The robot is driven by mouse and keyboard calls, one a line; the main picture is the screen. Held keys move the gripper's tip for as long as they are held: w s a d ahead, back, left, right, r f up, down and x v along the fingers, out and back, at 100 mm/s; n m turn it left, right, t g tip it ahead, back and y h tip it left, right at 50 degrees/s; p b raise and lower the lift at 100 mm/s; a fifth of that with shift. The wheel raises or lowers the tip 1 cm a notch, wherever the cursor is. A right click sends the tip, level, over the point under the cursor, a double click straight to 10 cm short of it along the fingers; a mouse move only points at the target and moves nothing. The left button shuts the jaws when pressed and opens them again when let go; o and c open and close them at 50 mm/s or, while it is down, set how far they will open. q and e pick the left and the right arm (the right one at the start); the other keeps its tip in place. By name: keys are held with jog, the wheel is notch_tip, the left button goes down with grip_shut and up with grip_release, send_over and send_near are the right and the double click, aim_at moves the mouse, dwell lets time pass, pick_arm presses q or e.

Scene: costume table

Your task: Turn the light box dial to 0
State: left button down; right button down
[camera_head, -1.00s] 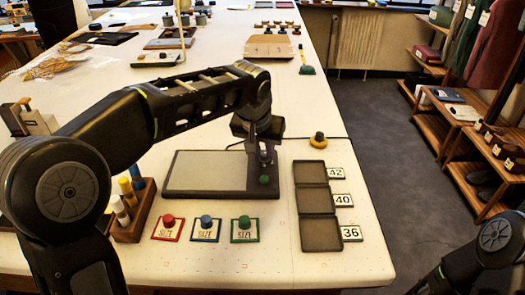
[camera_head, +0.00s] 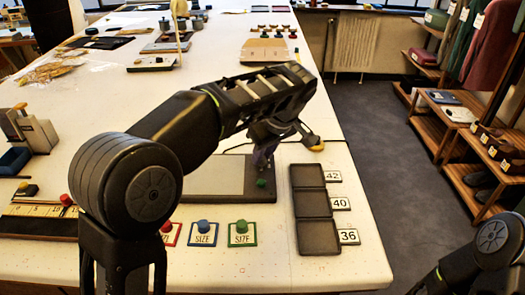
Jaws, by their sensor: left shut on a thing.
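The light box (camera_head: 217,178) is a flat dark panel with a pale grey face, lying on the white table in front of me. A green knob (camera_head: 262,183) sits on its lower right corner. My left gripper (camera_head: 263,158) points down over the box's right strip, just behind the green knob. It is shut on the dial there, which its fingers and wrist mostly hide. I cannot read the dial's setting. My right arm shows only at the lower right edge; its gripper is out of view.
Three dark trays (camera_head: 316,236) stand right of the box beside cards 42, 40 and 36. Blue (camera_head: 203,227) and green (camera_head: 242,227) size stamps sit in front, with a red one partly behind my arm. A ruler board (camera_head: 38,222) lies at left.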

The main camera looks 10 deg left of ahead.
pick_arm(q)
jog(key=shift+d+n+g+p, duration=0.1)
jog(key=shift+n+g+p, duration=0.25)
jog(key=shift+n, duration=0.65)
jog(key=c, duration=1.3)
grip_release()
jog(key=shift+o, duration=0.2)
jog(key=shift+w, duration=0.1)
jog(key=shift+r, duration=0.1)
jog(key=shift+d+r, duration=0.1)
jog(key=shift+r, duration=0.2)
jog(key=p+v, duration=0.4)
jog(key=v, duration=0.3)
